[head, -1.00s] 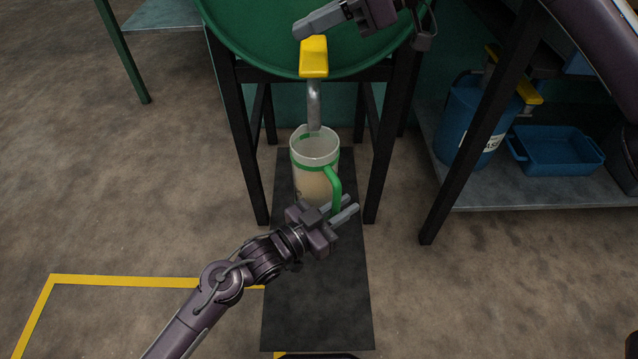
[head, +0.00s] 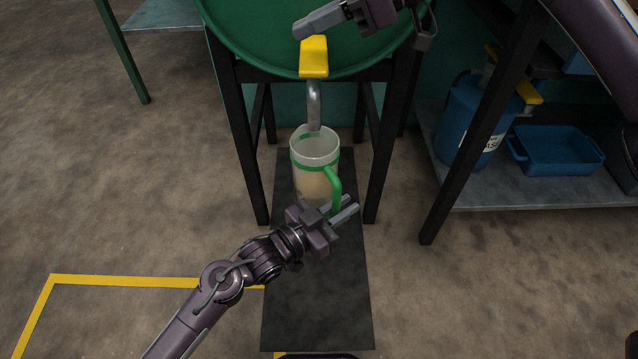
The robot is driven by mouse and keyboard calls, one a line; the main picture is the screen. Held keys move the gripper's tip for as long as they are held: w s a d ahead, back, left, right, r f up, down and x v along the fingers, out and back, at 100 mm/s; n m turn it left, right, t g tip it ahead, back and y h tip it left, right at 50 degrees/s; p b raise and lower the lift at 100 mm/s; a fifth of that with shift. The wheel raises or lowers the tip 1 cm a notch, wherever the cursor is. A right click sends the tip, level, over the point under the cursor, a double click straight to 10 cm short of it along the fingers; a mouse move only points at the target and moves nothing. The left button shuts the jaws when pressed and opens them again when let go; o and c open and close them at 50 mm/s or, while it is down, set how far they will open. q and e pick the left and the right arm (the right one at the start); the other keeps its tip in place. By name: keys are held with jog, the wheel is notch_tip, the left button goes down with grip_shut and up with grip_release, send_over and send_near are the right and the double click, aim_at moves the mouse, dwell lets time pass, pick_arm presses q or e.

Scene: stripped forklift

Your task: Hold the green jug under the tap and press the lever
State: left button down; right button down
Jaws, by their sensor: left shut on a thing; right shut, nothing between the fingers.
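The green jug (head: 316,180) has a clear body, a green band near the rim and a green handle. It stands upright with its mouth under the grey tap spout (head: 314,100). A pale beige fill shows through its wall. My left gripper (head: 346,210) is shut on the jug's handle at its lower part. The yellow lever (head: 313,58) is above the spout, at the front of the green drum. My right gripper (head: 300,32) is shut and empty, with its fingertips just above the top end of the lever. I cannot tell whether they touch it.
The green drum (head: 260,45) rests on a black stand (head: 245,150). A dark mat (head: 318,300) lies on the floor below the jug. To the right, a shelf (head: 540,195) holds a blue container (head: 465,130) and a blue tray (head: 560,150).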

aim_at(310, 66)
pick_arm(q)
jog(key=shift+r, duration=0.1)
pick_arm(e)
jog(key=shift+f, duration=0.15)
jog(key=shift+f, duration=2.85)
jog(key=shift+r, duration=2.95)
pick_arm(q)
jog(key=shift+s, duration=0.1)
pick_arm(e)
jog(key=shift+r, duration=0.15)
